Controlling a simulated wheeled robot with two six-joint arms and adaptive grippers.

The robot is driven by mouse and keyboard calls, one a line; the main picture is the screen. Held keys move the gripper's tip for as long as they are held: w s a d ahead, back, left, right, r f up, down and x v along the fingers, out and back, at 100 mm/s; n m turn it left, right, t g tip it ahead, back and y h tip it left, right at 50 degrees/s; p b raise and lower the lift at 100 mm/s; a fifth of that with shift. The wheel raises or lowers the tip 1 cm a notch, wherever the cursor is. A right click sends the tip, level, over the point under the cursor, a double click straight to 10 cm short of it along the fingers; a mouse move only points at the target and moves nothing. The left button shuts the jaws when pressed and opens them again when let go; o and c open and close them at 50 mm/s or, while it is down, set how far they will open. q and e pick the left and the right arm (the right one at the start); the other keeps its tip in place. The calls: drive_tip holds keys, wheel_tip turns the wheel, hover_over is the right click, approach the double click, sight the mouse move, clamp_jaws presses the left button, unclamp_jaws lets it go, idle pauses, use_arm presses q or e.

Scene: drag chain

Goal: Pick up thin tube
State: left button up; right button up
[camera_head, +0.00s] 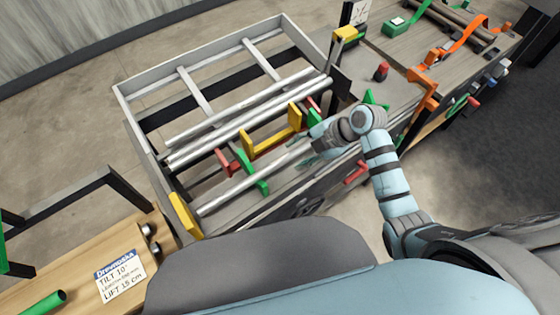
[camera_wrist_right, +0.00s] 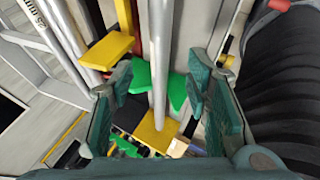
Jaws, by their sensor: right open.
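A thin grey metal tube (camera_head: 245,185) lies across the front of the grey frame rack, past a green holder (camera_head: 258,182). It also shows in the right wrist view (camera_wrist_right: 160,45), running down between my fingers over green and yellow parts. My right gripper (camera_head: 309,152) is at the right end of this tube in the head view. In the wrist view my right gripper (camera_wrist_right: 160,78) is open, with one finger on each side of the tube and a visible gap to both. My left gripper is not in view.
Several thicker tubes (camera_head: 245,112) lie side by side behind, on the rack (camera_head: 125,95). Yellow brackets (camera_head: 270,140) and a red holder (camera_head: 228,163) stand between. A workbench (camera_head: 400,60) with orange parts is at right. A wooden board (camera_head: 70,270) with a label is at lower left.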

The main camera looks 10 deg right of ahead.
sight(286, 159)
drive_tip(key=x, duration=0.5)
drive_tip(key=shift+a+f, duration=0.2)
clamp_jaws()
